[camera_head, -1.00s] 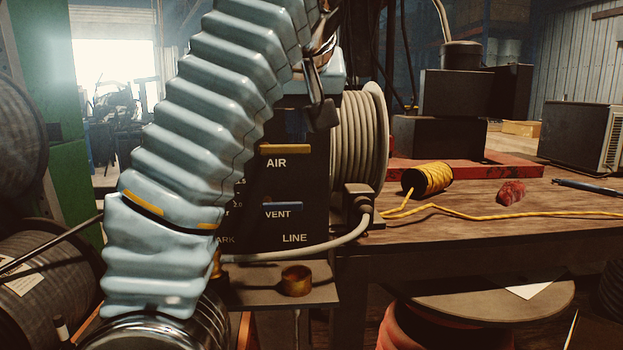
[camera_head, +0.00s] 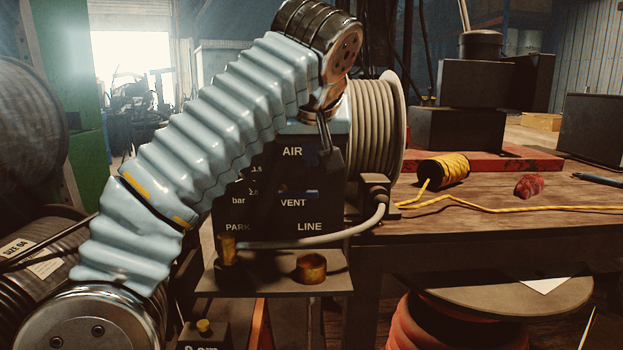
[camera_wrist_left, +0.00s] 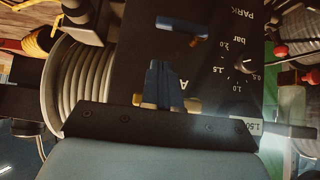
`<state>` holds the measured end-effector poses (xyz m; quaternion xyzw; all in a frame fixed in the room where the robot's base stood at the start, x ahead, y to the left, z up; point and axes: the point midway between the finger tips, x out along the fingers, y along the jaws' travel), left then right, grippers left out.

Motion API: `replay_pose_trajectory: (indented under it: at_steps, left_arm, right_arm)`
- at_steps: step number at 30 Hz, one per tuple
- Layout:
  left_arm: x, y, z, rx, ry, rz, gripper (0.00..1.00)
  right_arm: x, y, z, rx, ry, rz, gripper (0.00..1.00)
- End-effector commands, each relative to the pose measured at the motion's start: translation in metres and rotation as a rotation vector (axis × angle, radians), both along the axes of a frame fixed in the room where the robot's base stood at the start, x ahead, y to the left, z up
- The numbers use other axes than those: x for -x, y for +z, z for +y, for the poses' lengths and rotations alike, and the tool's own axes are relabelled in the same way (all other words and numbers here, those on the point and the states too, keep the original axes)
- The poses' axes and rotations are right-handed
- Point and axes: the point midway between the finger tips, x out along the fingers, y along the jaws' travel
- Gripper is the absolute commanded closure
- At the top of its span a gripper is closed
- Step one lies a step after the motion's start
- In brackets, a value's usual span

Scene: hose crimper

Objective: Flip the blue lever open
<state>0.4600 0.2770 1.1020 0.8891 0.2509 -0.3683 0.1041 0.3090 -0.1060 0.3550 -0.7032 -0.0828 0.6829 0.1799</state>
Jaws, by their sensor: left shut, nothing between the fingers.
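The blue lever (camera_head: 312,193) is a small bar on the dark control panel (camera_head: 265,215), just above the word VENT in the head view. It also shows in the left wrist view as a blue bar (camera_wrist_left: 182,27) with a brown part at its middle. My left gripper (camera_head: 325,147) points down in front of the panel, above the blue lever. In the left wrist view its dark blue fingers (camera_wrist_left: 157,66) are shut and empty, with a visible gap to the blue bar. A yellow-brown piece (camera_wrist_left: 139,100) shows beside the fingers. My right gripper is not in view.
A hose reel (camera_head: 375,125) stands right of the panel. A grey hose (camera_head: 320,240) crosses below it. A brass cup (camera_head: 311,267) sits on the shelf. Yellow rope (camera_head: 445,170) and a red lump (camera_head: 529,185) lie on the bench. A gauge (camera_wrist_left: 243,67) is on the panel.

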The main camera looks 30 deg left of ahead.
Motion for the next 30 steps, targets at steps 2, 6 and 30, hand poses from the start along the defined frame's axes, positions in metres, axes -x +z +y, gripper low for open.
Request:
replay_pose_trajectory:
  at_steps: [2,6,30]
  left_arm:
    - [-0.002,-0.019,0.002,0.0,0.001,0.001,1.0]
    - [-0.002,-0.034,0.002,0.0,0.0,0.0,1.0]
    - [-0.002,-0.045,0.01,0.001,0.001,0.0,1.0]
  right_arm:
    - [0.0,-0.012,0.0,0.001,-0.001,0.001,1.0]
    - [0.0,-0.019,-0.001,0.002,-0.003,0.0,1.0]
    - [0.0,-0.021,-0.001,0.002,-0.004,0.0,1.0]
